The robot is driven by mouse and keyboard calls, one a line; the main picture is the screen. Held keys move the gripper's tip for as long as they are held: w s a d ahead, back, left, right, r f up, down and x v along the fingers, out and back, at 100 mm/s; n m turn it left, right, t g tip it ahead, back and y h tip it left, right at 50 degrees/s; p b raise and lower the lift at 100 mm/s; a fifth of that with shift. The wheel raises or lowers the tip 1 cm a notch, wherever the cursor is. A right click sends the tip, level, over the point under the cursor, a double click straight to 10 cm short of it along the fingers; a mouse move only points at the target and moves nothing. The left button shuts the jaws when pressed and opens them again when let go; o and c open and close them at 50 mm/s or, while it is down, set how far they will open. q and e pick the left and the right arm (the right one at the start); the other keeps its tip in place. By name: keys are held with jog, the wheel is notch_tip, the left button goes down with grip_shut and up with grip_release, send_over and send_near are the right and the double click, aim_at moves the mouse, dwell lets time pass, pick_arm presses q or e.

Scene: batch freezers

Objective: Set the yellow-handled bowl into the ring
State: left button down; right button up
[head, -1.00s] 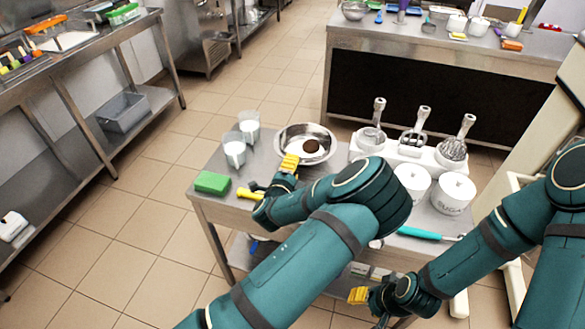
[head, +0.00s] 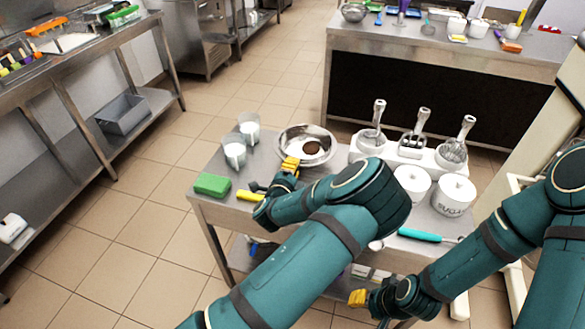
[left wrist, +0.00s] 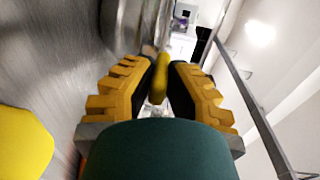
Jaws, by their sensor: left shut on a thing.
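A shiny steel bowl (head: 291,134) with a round brown thing (head: 312,149) in it is at the back of the small steel table. My left gripper (head: 289,164) is at its near left rim. In the left wrist view, its yellow fingers are shut on a yellow handle (left wrist: 160,82), and blurred steel lies beyond. The fingers hide this handle in the head view. I cannot make out the ring, nor whether the bowl rests on something. My right gripper (head: 358,298) is low by the table's near side; its opening does not show clearly.
Two whitish cups (head: 235,153) and a green block (head: 212,184) are left of the bowl. A yellow-handled tool (head: 249,196) lies near the front edge. A white holder with whisk-like tools (head: 412,150), white canisters (head: 454,194) and a teal-handled tool (head: 420,234) are right.

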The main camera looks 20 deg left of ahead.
pick_arm(q)
jog(key=shift+r+p, duration=0.35)
jog(key=shift+r, duration=0.25)
dwell(0.5)
jog(key=shift+f+b, duration=0.6)
jog(key=shift+f, duration=0.05)
dwell(0.4)
jog(key=c, duration=1.1)
grip_release()
jog(key=shift+o, duration=0.2)
jog(key=shift+f, duration=0.1)
jog(key=shift+s, duration=0.1)
jog(key=s+r, duration=0.1)
jog(key=s, duration=1)
jog(key=shift+s+a+r, duration=0.2)
jog(key=shift+s+r, duration=0.15)
jog(key=shift+s, duration=0.05)
